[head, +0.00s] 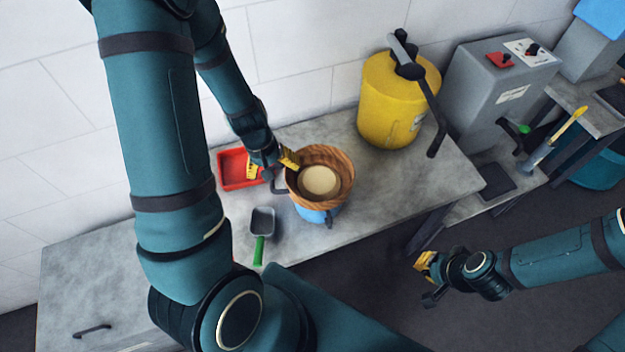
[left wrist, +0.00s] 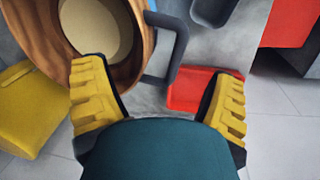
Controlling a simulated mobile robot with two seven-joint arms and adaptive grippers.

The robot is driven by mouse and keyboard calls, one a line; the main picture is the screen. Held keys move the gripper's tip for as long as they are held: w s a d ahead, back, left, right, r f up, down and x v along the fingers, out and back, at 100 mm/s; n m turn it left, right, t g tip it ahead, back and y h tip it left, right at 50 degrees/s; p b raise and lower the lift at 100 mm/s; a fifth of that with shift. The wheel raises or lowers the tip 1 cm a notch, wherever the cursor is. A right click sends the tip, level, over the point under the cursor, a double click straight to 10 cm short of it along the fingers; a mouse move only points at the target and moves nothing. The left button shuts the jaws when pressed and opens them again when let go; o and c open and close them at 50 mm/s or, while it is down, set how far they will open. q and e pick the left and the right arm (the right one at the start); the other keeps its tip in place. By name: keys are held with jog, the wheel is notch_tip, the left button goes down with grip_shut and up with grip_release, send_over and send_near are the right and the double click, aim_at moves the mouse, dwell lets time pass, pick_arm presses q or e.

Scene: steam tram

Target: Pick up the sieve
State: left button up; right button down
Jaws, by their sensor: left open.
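The sieve (head: 340,160), a round wooden rim with a pale round middle, sits on top of a blue pot (head: 318,216) with a grey handle on the bench. In the left wrist view the sieve (left wrist: 128,72) fills the upper left. My left gripper (head: 272,165) is open at the sieve's left edge. One yellow finger overlaps the rim in the left wrist view, and the other is over the red tray; the gap between the fingertips (left wrist: 160,75) holds nothing. I cannot tell whether the near finger touches the rim. My right gripper (head: 428,280) appears open and empty, over the floor at right.
A red tray (head: 232,172) lies behind my left gripper. A scoop with a green handle (head: 259,250) lies in front. A yellow canister (head: 385,110) with a dark lever stands at the back right, near a grey box (head: 490,95). The bench (head: 400,190) is clear right of the sieve.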

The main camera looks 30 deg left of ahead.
pick_arm(q)
jog(key=f, duration=0.1)
jog(key=f+b, duration=0.1)
jog(key=f, duration=0.3)
jog(key=shift+w+d+f, duration=0.1)
jog(key=shift+w+d, duration=0.05)
jog(key=shift+w, duration=0.1)
jog(key=c, duration=1.4)
